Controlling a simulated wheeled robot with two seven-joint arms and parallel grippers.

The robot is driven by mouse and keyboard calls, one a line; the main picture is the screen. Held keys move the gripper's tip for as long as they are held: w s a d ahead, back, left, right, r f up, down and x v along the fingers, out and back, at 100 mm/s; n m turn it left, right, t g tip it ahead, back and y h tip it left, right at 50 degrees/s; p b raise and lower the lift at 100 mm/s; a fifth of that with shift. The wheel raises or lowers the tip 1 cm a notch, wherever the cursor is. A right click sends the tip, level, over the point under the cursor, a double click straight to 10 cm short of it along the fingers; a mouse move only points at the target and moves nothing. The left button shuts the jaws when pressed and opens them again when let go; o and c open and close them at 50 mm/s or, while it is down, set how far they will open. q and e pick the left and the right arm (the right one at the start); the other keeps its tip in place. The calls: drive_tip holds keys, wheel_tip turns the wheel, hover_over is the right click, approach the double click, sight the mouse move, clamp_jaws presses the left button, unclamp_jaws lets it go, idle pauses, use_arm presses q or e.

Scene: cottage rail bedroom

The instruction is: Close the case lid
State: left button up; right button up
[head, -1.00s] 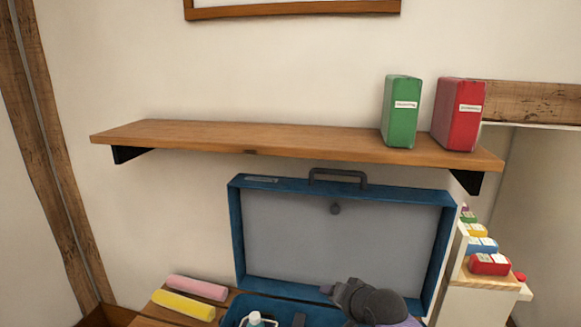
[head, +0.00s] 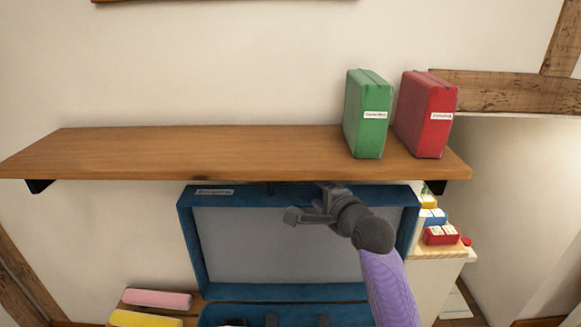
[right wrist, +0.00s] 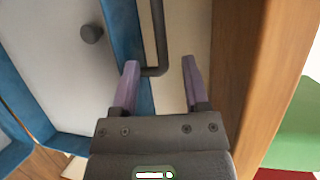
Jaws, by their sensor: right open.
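The blue case lid (head: 190,245), with a grey inner face, stands open and upright behind the case base (head: 215,314). It also shows in the right wrist view (right wrist: 126,35). My right gripper (head: 306,207) is at the lid's upper edge, right of its middle. In the right wrist view my open right gripper (right wrist: 159,82) has its fingers spread, with the lid's dark handle (right wrist: 160,40) and rim near the left finger. One end of the handle shows between the fingers; contact cannot be told. My left gripper is not in view.
A wooden wall shelf (head: 200,150) runs just above the lid, close to my right gripper; it also shows in the wrist view (right wrist: 245,70). A green box (head: 367,115) and red box (head: 428,115) stand on it. Pink (head: 157,299) and yellow (head: 145,319) rolls lie left of the case.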

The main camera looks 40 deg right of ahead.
drive_tip(key=b+x, duration=0.1)
drive_tip(key=x, duration=0.3)
drive_tip(key=b+x, duration=0.2)
drive_tip(key=x, duration=0.2)
drive_tip(key=shift+w+f+b, duration=0.2)
drive_tip(key=shift+f+b, duration=0.1)
drive_tip(key=shift+w+d, duration=0.1)
drive_tip(key=shift+w, duration=0.2)
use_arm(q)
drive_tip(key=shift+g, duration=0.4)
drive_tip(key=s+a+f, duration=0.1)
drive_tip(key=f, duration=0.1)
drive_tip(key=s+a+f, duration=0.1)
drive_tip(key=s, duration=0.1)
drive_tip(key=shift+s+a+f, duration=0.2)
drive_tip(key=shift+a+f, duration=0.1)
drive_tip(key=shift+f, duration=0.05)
use_arm(e)
drive_tip(key=c, duration=0.6)
clamp_jaws()
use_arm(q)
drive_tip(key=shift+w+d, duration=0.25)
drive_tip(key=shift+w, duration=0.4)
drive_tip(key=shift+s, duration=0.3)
